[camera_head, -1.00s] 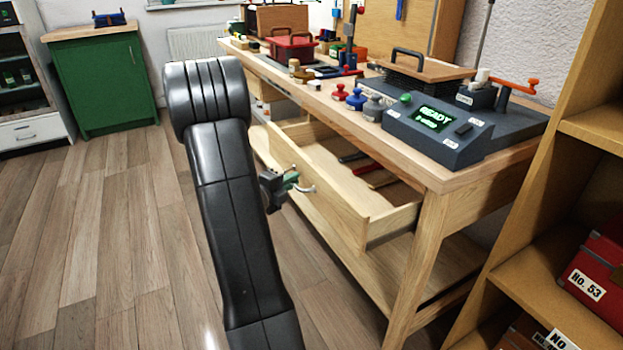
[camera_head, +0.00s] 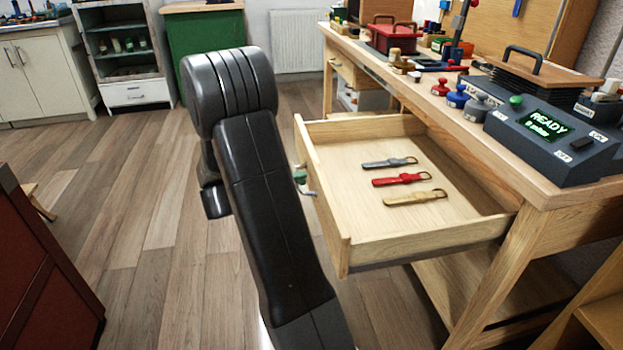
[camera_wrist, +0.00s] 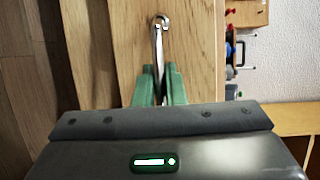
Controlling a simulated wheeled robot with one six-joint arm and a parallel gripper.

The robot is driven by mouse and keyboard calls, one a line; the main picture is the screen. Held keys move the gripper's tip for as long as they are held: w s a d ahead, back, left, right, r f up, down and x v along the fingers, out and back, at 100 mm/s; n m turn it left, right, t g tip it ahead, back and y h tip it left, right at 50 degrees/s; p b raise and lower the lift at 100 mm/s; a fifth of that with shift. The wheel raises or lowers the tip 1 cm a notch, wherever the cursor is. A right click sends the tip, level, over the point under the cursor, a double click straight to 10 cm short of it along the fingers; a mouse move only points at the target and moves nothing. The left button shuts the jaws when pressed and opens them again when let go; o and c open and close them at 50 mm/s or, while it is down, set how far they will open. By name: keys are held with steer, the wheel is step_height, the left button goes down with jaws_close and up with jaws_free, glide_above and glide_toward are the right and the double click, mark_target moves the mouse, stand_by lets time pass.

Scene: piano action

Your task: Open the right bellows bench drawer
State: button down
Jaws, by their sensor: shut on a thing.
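The right bellows bench drawer (camera_head: 345,240) stands pulled far out of the wooden bench (camera_head: 540,195), its inside in plain view. Three flat tools with ring ends lie in it: a grey one (camera_head: 388,162), a red one (camera_head: 400,180) and a tan one (camera_head: 414,198). My gripper (camera_head: 300,180) is at the outer side of the drawer front, partly hidden behind my arm. In the wrist view, my gripper's green fingers (camera_wrist: 160,88) are shut on the metal drawer handle (camera_wrist: 159,40).
On the bench top stand a dark console with a lit READY display (camera_head: 545,127), a bellows block (camera_head: 530,75) and a red case (camera_head: 395,35). A dark red cabinet (camera_head: 40,265) stands at the left. Wooden floor (camera_head: 150,200) lies open between cabinet and drawer.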

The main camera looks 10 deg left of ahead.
steer(key=shift+s+a, duration=0.15)
steer(key=shift+a, duration=0.25)
steer(key=c, duration=1.5)
jaws_free()
steer(key=p+v, duration=0.3)
steer(key=v, duration=1)
steer(key=shift+s+a+f, duration=0.1)
steer(key=shift+s+a, duration=0.15)
steer(key=shift+a, duration=0.1)
steer(key=b+x, duration=0.3)
steer(key=x, duration=1.1)
steer(key=shift+d, duration=0.2)
